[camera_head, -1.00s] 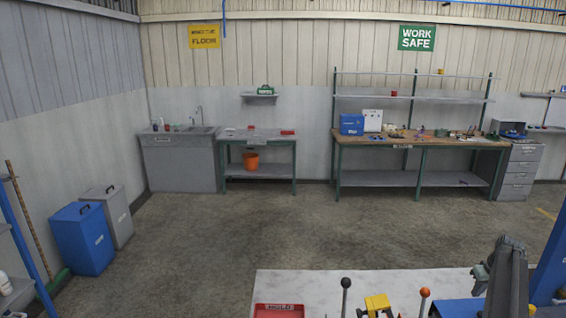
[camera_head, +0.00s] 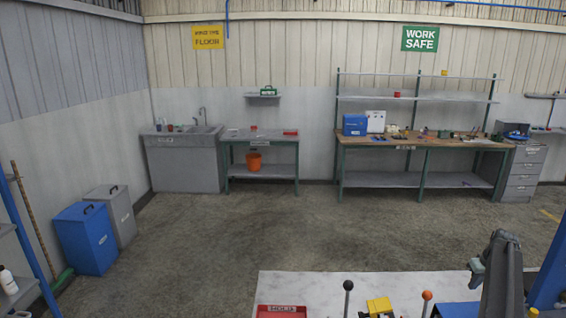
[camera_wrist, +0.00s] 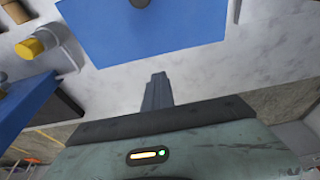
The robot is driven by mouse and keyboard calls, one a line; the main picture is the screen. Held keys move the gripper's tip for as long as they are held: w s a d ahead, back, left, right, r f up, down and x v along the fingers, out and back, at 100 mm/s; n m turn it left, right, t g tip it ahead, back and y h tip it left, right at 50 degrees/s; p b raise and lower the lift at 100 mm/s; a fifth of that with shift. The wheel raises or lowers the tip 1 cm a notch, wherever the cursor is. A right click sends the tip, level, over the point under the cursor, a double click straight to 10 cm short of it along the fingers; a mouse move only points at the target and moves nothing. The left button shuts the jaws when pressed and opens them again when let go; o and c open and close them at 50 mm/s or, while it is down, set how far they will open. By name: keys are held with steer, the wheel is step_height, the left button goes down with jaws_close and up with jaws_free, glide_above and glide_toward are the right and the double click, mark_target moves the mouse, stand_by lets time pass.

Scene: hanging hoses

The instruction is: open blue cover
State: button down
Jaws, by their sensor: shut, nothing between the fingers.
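A flat blue panel (camera_wrist: 145,32), likely the blue cover, lies at the top of the wrist view above a pale speckled tabletop. A grey knob (camera_wrist: 138,3) shows on it at the picture's top edge. A blue piece (camera_head: 455,310) also shows at the bottom of the head view, mostly cut off. My gripper (camera_wrist: 157,80) is shut and empty. Its tips point toward the panel's near edge, with tabletop visible between them in the picture. I cannot tell its height above the table. My arm (camera_head: 503,275) is at the lower right of the head view.
A yellow-ended part (camera_wrist: 28,48) and another blue piece (camera_wrist: 25,105) are at the left in the wrist view.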

steer(key=shift+w+d+f, duration=0.15)
steer(key=shift+w, duration=1.3)
steer(key=shift+w+f+b, duration=0.25)
steer(key=shift+w+b, duration=0.1)
steer(key=shift+w, duration=0.25)
steer(key=shift+w+f+b, duration=0.2)
steer(key=shift+w+b, duration=0.1)
steer(key=shift+w, duration=0.25)
steer(key=c, duration=1)
jaws_free()
steer(key=shift+r, duration=0.15)
steer(key=w+p+v, duration=0.2)
steer(key=p+v, duration=0.6)
steer(key=p, duration=0.1)
steer(key=shift+r, duration=0.5)
steer(key=shift+s+d, duration=0.15)
